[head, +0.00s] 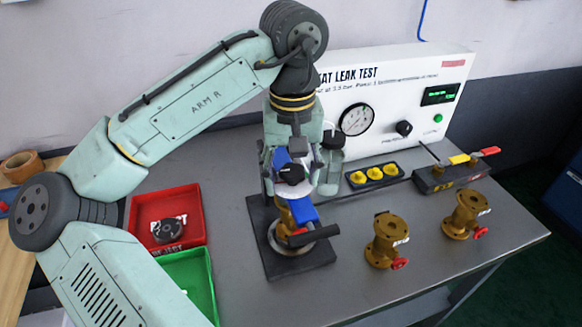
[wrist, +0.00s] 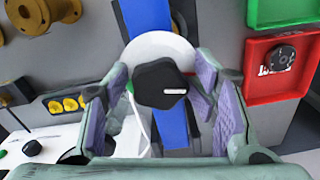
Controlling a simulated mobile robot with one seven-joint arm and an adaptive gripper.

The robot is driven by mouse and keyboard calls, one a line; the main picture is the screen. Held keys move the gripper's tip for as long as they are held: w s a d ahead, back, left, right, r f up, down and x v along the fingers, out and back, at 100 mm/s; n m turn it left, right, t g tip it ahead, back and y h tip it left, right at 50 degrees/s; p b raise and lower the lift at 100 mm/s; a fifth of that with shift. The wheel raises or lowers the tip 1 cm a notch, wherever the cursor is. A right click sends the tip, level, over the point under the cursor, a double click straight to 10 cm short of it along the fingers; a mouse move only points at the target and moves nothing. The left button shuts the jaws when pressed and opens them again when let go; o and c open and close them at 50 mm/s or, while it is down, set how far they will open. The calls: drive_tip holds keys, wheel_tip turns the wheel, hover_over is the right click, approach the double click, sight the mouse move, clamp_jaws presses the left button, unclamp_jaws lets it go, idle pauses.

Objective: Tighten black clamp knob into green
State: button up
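The black clamp knob (wrist: 158,84) has a white pointer line on its right side and sits over a white disc (wrist: 160,46). A small patch of green shows at the disc's left edge. The knob also shows in the head view (head: 290,174), on top of the blue clamp (head: 302,211). My gripper (wrist: 160,92) is open, with one purple-padded finger on each side of the knob. Narrow gaps seem to remain between pads and knob. In the head view my gripper (head: 300,165) points down over the clamp and partly hides it. A brass valve (head: 284,217) stands under the clamp.
Two brass valves (head: 385,240) with red handwheels stand right of the fixture. The white leak test panel (head: 375,95) is behind. A red reject tray (head: 140,208) holding a dark round part and a green tray (head: 204,268) are left. The front right table is clear.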

drive_tip(key=shift+r, duration=0.1)
drive_tip(key=n, duration=1.3)
drive_tip(key=shift+n, duration=0.4)
drive_tip(key=shift+s, duration=0.1)
clamp_jaws()
idle(0.4)
